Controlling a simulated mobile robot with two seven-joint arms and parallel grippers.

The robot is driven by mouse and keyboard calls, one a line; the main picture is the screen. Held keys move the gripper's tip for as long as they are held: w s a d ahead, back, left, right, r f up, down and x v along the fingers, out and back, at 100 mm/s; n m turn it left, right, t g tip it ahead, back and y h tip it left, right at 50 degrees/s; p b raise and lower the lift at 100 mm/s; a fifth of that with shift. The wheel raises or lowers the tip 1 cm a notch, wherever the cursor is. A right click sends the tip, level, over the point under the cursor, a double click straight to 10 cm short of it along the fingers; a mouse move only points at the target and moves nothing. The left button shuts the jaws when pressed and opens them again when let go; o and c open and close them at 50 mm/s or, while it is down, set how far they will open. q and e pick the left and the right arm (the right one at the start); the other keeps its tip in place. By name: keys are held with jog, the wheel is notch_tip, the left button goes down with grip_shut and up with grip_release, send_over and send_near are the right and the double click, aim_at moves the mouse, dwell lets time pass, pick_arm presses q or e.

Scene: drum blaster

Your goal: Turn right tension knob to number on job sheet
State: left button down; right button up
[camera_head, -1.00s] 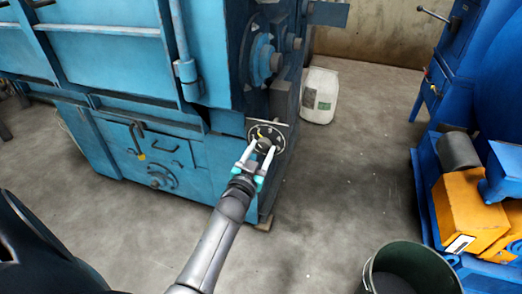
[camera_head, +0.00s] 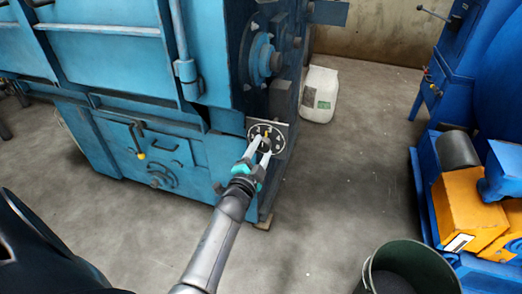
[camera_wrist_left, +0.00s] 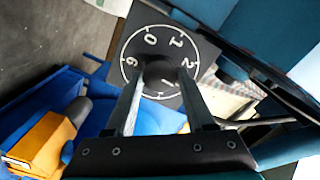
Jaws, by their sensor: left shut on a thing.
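The tension knob (camera_wrist_left: 160,73) is dark and sits at the centre of a round black dial (camera_wrist_left: 150,40) with white numbers. In the wrist view 0, 1, 2 and 6 can be read; the lower part of the dial is partly hidden by my fingers. My left gripper (camera_head: 258,153) is shut on the knob, one finger on each side. My right gripper is not in view. No readable job sheet shows.
The blue machine (camera_head: 110,55) fills the left. A dark bucket (camera_head: 368,275) is at the lower right, near blue and orange machinery (camera_head: 465,210). The floor between is clear.

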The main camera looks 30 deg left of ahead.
pick_arm(q)
jog(key=shift+f+m, duration=0.1)
jog(key=shift+m, duration=1)
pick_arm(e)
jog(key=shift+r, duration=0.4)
pick_arm(q)
jog(key=shift+c, duration=1.3)
grip_release()
jog(key=shift+s, duration=0.15)
